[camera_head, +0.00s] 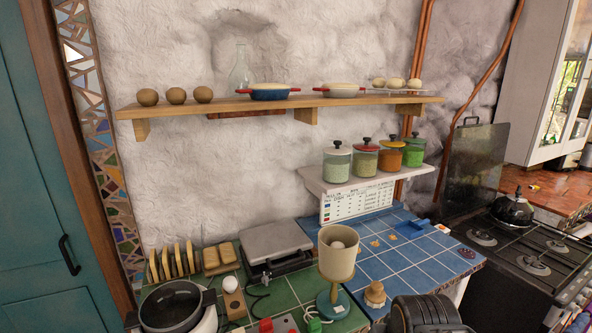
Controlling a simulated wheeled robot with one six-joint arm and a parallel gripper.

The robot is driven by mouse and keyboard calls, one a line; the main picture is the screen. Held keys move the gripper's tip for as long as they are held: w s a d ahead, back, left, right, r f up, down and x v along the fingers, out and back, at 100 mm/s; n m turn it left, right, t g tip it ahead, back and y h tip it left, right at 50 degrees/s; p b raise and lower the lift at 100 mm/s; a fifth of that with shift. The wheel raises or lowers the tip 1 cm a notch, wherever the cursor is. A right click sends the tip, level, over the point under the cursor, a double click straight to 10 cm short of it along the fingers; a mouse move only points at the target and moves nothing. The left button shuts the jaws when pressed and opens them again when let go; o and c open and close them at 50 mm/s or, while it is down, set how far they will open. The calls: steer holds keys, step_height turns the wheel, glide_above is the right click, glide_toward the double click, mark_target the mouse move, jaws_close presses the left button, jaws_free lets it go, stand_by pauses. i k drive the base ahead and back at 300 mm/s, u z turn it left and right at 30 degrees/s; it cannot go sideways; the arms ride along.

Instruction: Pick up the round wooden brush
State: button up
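A small round wooden object (375,294), which looks like the round wooden brush, stands on the blue tiled counter (405,278) near its front left edge. It has a knob-like top and a wider round base. Its bristles cannot be made out at this size. My gripper's fingers are not in view.
A beige goblet-like cup (337,262) with an egg in it stands just left of the brush. A dark ribbed part (425,314) rises at the bottom edge, right of the brush. A pot (171,305) and toast rack (172,262) are left. Blue tiles behind are mostly clear.

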mark_target(375, 296)
steer(key=u, duration=4.3)
steer(key=k, duration=1.6)
steer(key=z, duration=1.05)
